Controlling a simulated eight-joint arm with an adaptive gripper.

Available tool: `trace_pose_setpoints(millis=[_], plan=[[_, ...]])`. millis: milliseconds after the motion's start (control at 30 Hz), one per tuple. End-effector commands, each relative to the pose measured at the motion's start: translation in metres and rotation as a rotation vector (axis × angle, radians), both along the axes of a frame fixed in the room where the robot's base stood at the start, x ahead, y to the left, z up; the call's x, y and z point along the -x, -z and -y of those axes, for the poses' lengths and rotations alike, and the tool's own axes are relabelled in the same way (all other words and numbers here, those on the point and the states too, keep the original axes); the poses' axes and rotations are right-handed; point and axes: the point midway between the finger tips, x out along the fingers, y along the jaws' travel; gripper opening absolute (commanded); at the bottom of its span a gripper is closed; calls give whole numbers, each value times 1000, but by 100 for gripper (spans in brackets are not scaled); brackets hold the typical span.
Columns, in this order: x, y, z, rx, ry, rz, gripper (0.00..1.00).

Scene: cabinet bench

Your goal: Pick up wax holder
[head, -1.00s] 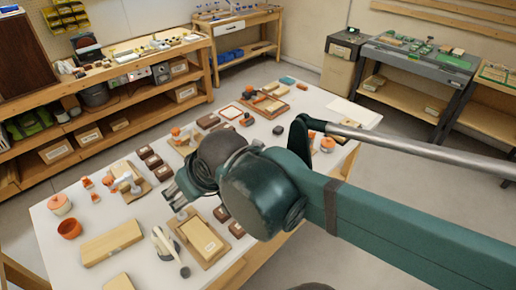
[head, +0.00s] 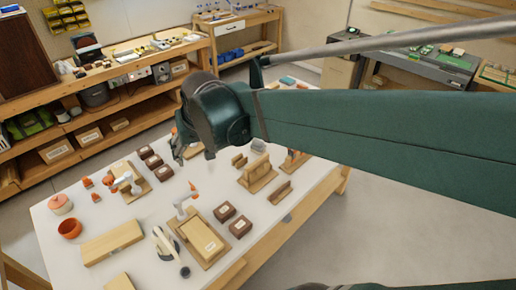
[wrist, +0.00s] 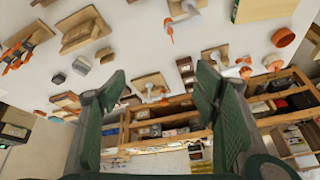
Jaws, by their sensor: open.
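No object is clearly marked as the wax holder, and I cannot tell which item it is. Possible candidates at the left of the white table are an orange open cup (head: 69,228) and a pinkish lidded pot (head: 60,204). The orange cup also appears at the upper right of the wrist view (wrist: 284,38). My gripper (head: 179,150) is raised above the table's far side, right of both pots. In the wrist view my gripper (wrist: 160,85) has its two green fingers spread wide, with nothing between them.
The white table (head: 110,212) holds wooden boards, small dark brown boxes (head: 240,227), a wooden block (head: 112,242) and a white-handled tool (head: 165,243). Wooden brackets (head: 258,172) stand at its right. A shelved bench (head: 115,80) stands behind.

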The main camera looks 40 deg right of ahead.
Motion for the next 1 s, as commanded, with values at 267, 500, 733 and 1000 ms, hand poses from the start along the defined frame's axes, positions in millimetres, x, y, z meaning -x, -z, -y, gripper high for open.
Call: trace_pose_setpoints(millis=[267,500,733,1000], plan=[[-33,8,39,-30,115,-40,61],[-59,20,74,-55,214,-72,61],[-82,36,110,-79,311,-103,61],[-105,60,156,-106,425,-138,61]])
